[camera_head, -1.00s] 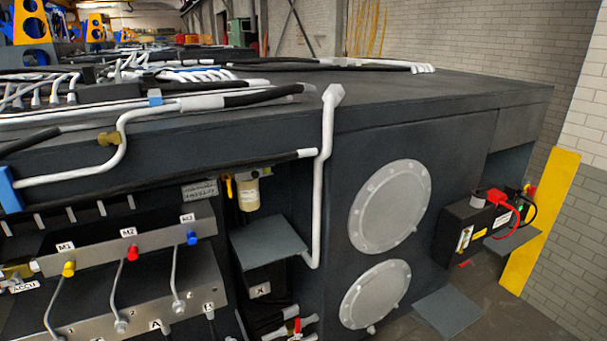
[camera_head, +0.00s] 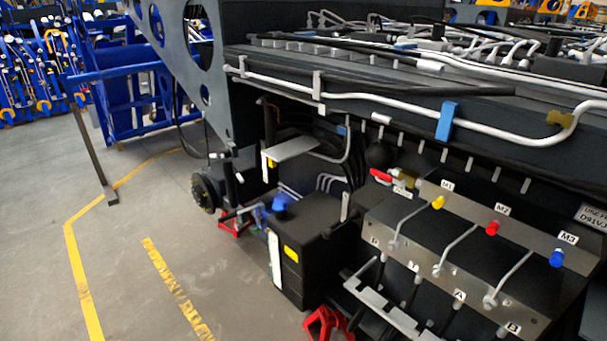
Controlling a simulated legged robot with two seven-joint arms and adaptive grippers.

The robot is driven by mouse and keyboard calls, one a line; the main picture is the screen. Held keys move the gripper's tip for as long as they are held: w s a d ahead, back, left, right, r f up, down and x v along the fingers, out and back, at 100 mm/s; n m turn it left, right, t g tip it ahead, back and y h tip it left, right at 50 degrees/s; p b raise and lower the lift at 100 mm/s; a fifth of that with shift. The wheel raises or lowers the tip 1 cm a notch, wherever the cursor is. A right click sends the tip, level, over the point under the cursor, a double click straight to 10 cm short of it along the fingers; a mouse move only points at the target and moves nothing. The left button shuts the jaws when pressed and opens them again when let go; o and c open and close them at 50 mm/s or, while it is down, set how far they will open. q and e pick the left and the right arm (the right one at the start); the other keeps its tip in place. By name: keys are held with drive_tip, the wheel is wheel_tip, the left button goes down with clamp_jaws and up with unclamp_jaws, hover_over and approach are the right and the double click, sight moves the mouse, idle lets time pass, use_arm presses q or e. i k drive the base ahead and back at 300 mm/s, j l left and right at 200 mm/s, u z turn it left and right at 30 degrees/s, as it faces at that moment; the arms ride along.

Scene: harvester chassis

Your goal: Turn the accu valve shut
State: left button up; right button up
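The valve with a red handle (camera_head: 381,176) sits at the left end of the grey manifold plate (camera_head: 520,222), left of the M1 label. A small white label (camera_head: 402,190) is beside it, too small to read now; an earlier frame shows "ACCU" at this end of the plate. Whether the valve is open or shut cannot be told at this size. A yellow cap (camera_head: 438,202), a red cap (camera_head: 492,228) and a blue cap (camera_head: 556,258) stand along the plate at M1, M2 and M3. Neither of my grippers is in view.
The dark harvester chassis fills the right side, with a white pipe (camera_head: 390,98) along its edge. A black box (camera_head: 305,250) and red stands (camera_head: 325,325) are low in front of the manifold. The floor (camera_head: 120,270) at left is mostly clear, with yellow lines.

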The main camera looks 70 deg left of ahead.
sight(381, 175)
drive_tip(key=u, duration=1.7)
drive_tip(key=i+l+z, duration=0.1)
drive_tip(key=i+z, duration=0.2)
drive_tip(key=z, duration=0.15)
